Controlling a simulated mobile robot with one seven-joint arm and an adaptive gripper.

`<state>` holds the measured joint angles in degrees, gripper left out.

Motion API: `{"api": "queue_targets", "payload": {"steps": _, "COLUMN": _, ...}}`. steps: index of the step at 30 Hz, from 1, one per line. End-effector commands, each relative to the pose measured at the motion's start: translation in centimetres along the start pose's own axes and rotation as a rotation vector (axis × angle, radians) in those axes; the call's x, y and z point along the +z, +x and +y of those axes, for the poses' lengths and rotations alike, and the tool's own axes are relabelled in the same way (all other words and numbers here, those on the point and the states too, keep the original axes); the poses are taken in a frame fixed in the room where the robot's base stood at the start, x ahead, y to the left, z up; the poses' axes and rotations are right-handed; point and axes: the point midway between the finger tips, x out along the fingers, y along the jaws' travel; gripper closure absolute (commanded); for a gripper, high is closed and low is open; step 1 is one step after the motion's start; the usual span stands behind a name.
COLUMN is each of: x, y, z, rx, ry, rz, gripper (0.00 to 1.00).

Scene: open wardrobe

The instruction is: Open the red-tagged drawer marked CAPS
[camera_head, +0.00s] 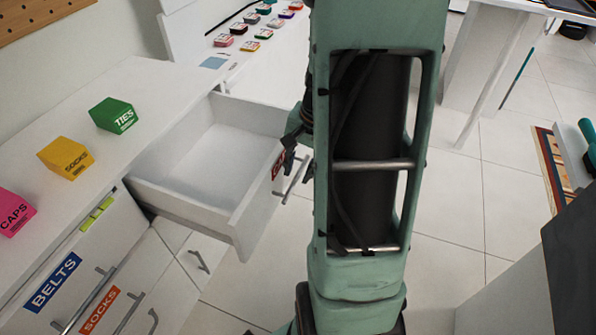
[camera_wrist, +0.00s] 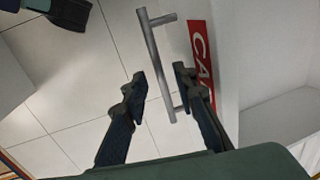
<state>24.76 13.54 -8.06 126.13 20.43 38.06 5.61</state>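The white drawer (camera_head: 190,208) stands pulled well out of the cabinet in the head view, and its inside looks empty. Its front carries a red tag (camera_head: 278,164), which shows in the wrist view (camera_wrist: 201,68) with only the letters "CA" readable. A grey bar handle (camera_head: 294,178) is on that front; it also shows in the wrist view (camera_wrist: 158,60). My gripper (camera_wrist: 160,84) is open, with one finger on each side of the handle's lower part and visible gaps. In the head view, my arm hides part of the gripper.
Pink CAPS (camera_head: 14,213), yellow SOCKS (camera_head: 65,157) and green TIES (camera_head: 114,115) blocks sit on the cabinet top. Fronts with a blue BELTS label (camera_head: 52,286) and an orange SOCKS label (camera_head: 99,310) are below. Tiled floor (camera_head: 455,205) lies clear right of my arm.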

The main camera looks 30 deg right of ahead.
Motion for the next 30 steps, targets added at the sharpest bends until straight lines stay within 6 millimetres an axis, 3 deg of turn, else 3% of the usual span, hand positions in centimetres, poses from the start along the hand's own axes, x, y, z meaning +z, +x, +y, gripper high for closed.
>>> {"api": "queue_targets", "payload": {"steps": 9, "x": -0.1, "y": -6.6, "z": -0.1, "rx": -0.002, "ry": -0.002, "rz": 0.006, "gripper": 0.74}}
{"api": "queue_targets", "payload": {"steps": 15, "x": -0.1, "y": -9.7, "z": 0.0, "rx": -0.001, "ry": -0.002, "rz": 0.003, "gripper": 0.74}}
{"api": "queue_targets", "payload": {"steps": 21, "x": 0.0, "y": -10.8, "z": 0.0, "rx": 0.001, "ry": 0.0, "rz": 0.001, "gripper": 0.74}}
{"api": "queue_targets", "payload": {"steps": 30, "x": 0.0, "y": -10.8, "z": 0.0, "rx": 0.001, "ry": -0.001, "rz": 0.0, "gripper": 0.74}}
